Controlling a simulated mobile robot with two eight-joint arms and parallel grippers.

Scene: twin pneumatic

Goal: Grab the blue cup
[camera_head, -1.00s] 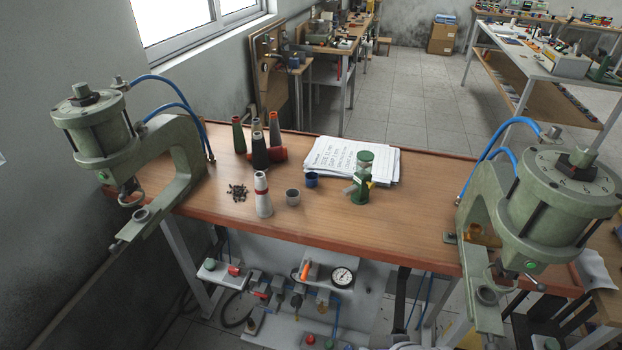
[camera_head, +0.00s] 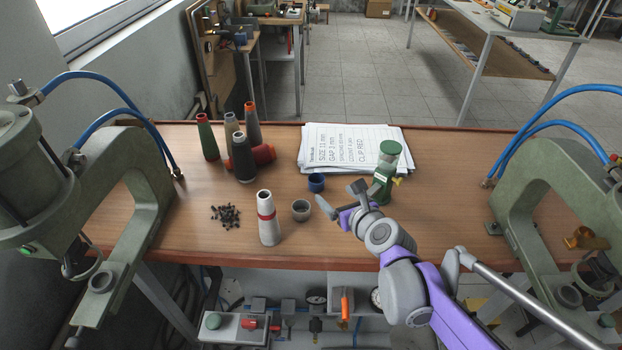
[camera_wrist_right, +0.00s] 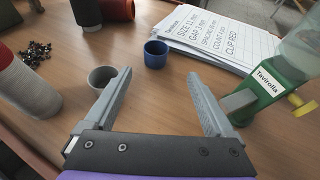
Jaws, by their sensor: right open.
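The small blue cup (camera_head: 316,183) stands on the wooden table by the near left corner of the paper stack. In the right wrist view the blue cup (camera_wrist_right: 156,54) is ahead of the fingers, between their lines and apart from them. My right gripper (camera_head: 341,197) is open and empty, just to the right of and nearer than the cup; its two fingers (camera_wrist_right: 160,92) spread wide in the wrist view. A grey cup (camera_head: 301,210) stands nearer and left, close to the left finger in the wrist view (camera_wrist_right: 102,76). My left gripper is not seen.
A green Tavirolla dispenser (camera_head: 385,172) stands right of my right gripper. Paper sheets (camera_head: 352,146) lie behind the cup. A white cone with a red band (camera_head: 267,218), several thread cones (camera_head: 242,158) and small dark parts (camera_head: 226,215) stand or lie left. Green presses (camera_head: 545,210) flank the table.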

